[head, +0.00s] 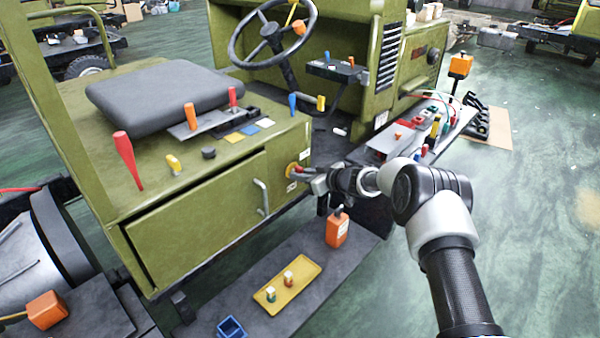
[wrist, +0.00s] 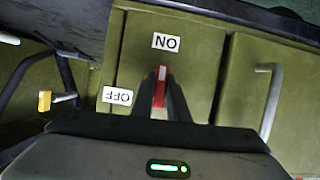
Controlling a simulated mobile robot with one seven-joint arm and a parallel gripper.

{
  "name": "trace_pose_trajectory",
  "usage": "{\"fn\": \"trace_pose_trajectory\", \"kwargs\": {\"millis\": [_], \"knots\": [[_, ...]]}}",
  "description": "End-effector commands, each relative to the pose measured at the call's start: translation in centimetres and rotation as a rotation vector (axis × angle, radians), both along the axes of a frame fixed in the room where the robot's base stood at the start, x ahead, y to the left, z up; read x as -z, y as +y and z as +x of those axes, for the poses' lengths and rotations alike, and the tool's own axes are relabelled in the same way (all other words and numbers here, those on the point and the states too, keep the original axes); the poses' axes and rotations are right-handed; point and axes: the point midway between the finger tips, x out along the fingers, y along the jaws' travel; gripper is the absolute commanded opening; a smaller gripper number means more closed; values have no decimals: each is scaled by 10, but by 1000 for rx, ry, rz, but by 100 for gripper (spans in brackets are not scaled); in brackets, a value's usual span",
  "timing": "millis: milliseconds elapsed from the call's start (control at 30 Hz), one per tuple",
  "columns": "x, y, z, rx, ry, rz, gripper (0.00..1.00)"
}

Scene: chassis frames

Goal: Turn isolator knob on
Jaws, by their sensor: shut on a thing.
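The red isolator knob (wrist: 161,86) is on the green side panel of the vehicle. In the wrist view it stands between the two dark fingers of my gripper (wrist: 161,92), which is shut on it. The knob's bar lies nearly upright in that view, its free end towards the ON label (wrist: 166,41). The OFF label (wrist: 117,95) is to the left of the fingers. Both labels appear upside down. In the head view the knob's yellow round plate (head: 292,170) shows at the panel's right end, with my gripper (head: 303,175) against it; the fingers partly hide the knob.
A metal door handle (head: 262,197) is left of the knob. Below, a grey step (head: 340,262) bears an orange bottle (head: 337,229), a yellow tray (head: 268,291) and a blue bin (head: 231,327). A tool-covered grey shelf (head: 380,145) is behind my arm. Open floor lies to the right.

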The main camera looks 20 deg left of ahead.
Motion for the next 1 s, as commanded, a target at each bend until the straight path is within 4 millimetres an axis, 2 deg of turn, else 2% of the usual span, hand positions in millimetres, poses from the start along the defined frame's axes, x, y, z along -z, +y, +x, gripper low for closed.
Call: {"fn": "trace_pose_trajectory", "kwargs": {"millis": [633, 667, 733, 1000], "knots": [[1, -1, 0, 1, 47, 18, 0], [1, -1, 0, 2, 48, 19, 17], [1, -1, 0, 1, 47, 18, 29], [0, 0, 0, 1, 46, 19, 31]]}}
